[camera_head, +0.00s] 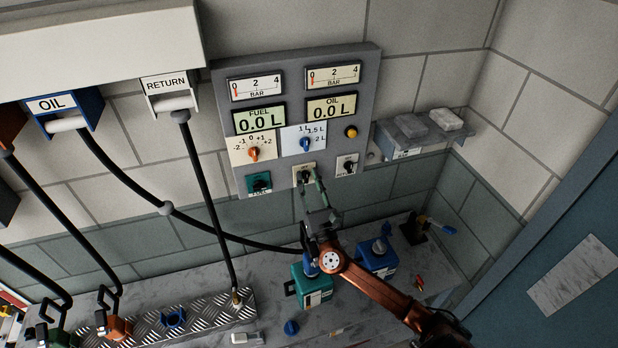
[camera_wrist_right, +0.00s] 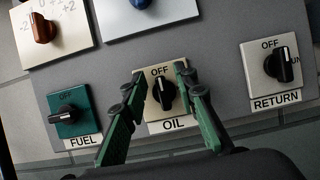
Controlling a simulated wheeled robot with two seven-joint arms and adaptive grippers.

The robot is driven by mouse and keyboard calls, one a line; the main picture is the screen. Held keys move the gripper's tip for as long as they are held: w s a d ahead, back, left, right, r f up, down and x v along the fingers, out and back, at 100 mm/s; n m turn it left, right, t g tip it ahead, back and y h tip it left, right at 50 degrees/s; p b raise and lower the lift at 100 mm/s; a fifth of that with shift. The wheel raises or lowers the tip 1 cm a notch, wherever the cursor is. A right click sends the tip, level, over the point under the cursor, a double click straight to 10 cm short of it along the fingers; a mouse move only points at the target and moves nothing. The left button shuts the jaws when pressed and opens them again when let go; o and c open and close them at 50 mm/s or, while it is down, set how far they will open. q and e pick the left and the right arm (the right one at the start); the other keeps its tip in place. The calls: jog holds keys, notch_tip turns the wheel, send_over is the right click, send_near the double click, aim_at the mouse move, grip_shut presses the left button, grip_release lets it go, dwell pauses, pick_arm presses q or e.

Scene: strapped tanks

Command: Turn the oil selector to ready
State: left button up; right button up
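The oil selector (camera_wrist_right: 163,92) is a black knob on a cream plate labelled OIL, with OFF printed above it. Its pointer is nearly upright, toward OFF. Any other wording on the plate is hidden behind my right gripper's finger. In the head view the oil selector plate (camera_head: 298,168) sits at the bottom middle of the grey panel. My right gripper (camera_wrist_right: 160,77) has its green fingers apart, one on each side of the knob, with small gaps visible. It also shows in the head view (camera_head: 309,182), reaching up to the panel. My left gripper is not in view.
The fuel selector (camera_wrist_right: 68,118) is left of the oil selector and the return selector (camera_wrist_right: 283,65) right. The panel (camera_head: 370,90) also holds gauges and displays reading 0.0 L. Below, a teal tank (camera_head: 312,292) and a blue tank (camera_head: 377,258) stand on the bench. Hoses hang left.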

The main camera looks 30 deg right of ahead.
jog(key=shift+c, duration=0.4)
grip_shut()
